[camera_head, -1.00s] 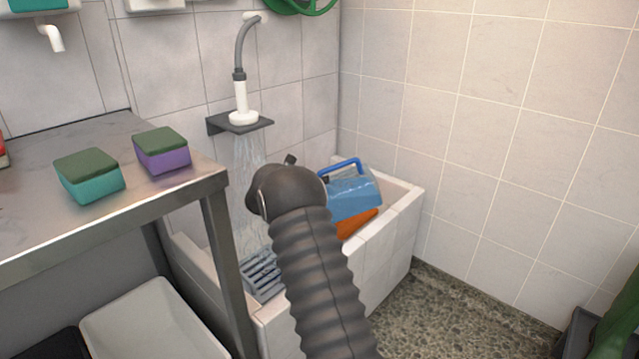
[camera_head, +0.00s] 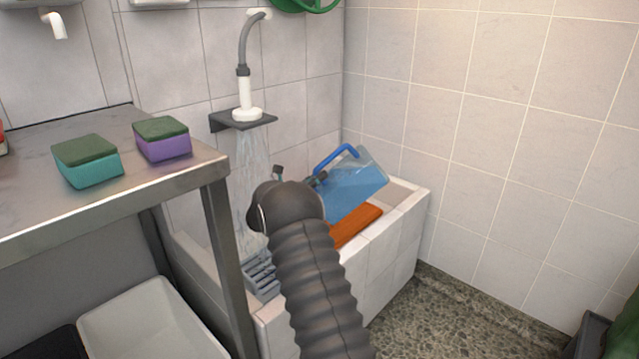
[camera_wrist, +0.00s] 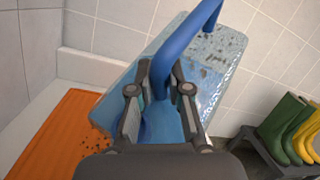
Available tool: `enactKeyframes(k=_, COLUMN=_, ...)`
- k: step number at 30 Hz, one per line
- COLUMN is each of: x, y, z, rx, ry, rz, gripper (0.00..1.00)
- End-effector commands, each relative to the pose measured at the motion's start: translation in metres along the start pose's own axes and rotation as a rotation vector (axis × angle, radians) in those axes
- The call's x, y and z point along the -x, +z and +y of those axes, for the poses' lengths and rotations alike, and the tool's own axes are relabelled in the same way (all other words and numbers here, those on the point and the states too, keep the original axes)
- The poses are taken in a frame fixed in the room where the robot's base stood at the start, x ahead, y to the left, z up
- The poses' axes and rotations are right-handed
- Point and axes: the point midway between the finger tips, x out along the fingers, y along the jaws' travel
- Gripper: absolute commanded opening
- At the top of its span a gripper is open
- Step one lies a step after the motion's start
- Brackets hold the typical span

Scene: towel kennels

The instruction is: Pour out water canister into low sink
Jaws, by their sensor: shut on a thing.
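The water canister (camera_head: 352,187) is a translucent blue jug with a darker blue handle. It is tilted above the low sink (camera_head: 397,231), a white tiled trough against the wall. In the head view my arm hides most of the gripper and part of the sink. I cannot tell whether water is leaving the canister.
An orange mat (camera_head: 357,226) lies at the sink, under the canister. A shower head (camera_head: 246,112) runs water down at the sink's left. A steel table (camera_head: 110,205) with two sponges stands left. Boots (camera_wrist: 288,122) stand on a dark bench.

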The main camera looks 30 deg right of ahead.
Motion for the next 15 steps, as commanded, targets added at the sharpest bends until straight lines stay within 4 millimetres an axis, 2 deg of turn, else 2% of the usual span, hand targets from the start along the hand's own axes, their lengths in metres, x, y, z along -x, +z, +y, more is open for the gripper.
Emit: enactKeyframes(k=15, x=0.011, y=0.015, z=0.003, rx=0.139, ry=-0.060, rz=-0.230, gripper=0.00)
